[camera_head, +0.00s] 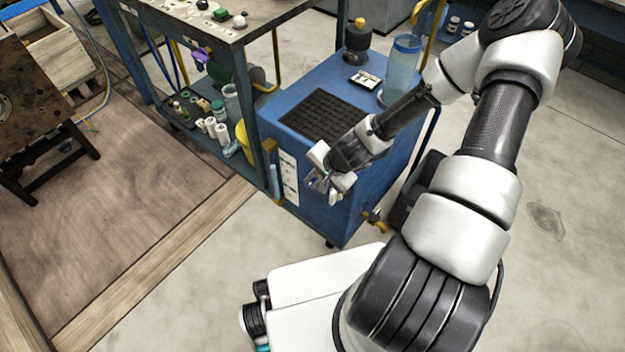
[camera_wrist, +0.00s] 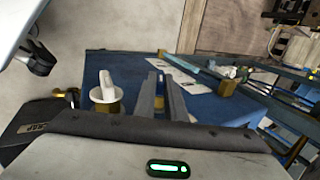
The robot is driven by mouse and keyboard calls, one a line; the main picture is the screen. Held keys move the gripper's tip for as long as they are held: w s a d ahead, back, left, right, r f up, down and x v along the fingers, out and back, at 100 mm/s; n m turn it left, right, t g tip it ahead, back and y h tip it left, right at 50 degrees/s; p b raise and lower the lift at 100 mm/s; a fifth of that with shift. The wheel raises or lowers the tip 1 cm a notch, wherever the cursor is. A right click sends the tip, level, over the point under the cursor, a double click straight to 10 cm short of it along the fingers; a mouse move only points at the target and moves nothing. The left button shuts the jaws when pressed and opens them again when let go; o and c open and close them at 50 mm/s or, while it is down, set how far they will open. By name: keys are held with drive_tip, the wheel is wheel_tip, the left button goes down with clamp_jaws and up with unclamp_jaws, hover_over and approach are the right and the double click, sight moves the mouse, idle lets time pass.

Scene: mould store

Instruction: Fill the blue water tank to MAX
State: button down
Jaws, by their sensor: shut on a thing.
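The blue water tank (camera_head: 345,215) is a boxy blue cabinet with a black grille on top; its blue front face also fills the middle of the wrist view (camera_wrist: 130,66). A bluish upright tube (camera_head: 273,172) and a white label (camera_head: 289,178) are at its left front edge. A brass valve (camera_head: 372,217) sticks out low on the right. My gripper (camera_head: 328,187) is at the front face, its fingers (camera_wrist: 160,82) close together on a small part mostly hidden between them. A white knob on a brass fitting (camera_wrist: 106,92) stands beside the fingers. I cannot read a water level.
A clear blue cylinder (camera_head: 403,65), a dark bottle (camera_head: 358,38) and a small white panel (camera_head: 366,80) are on the tank top. A blue-framed bench (camera_head: 190,22) with bottles on its lower shelf stands close at left. Open floor (camera_head: 190,270) lies in front.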

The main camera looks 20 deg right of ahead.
drive_tip(key=shift+s+d, duration=0.1)
drive_tip(key=shift+d, duration=0.15)
drive_tip(key=c, duration=1.8)
unclamp_jaws()
drive_tip(key=p+v, duration=0.6)
drive_tip(key=v, duration=1.1)
drive_tip(key=shift+r, duration=0.3)
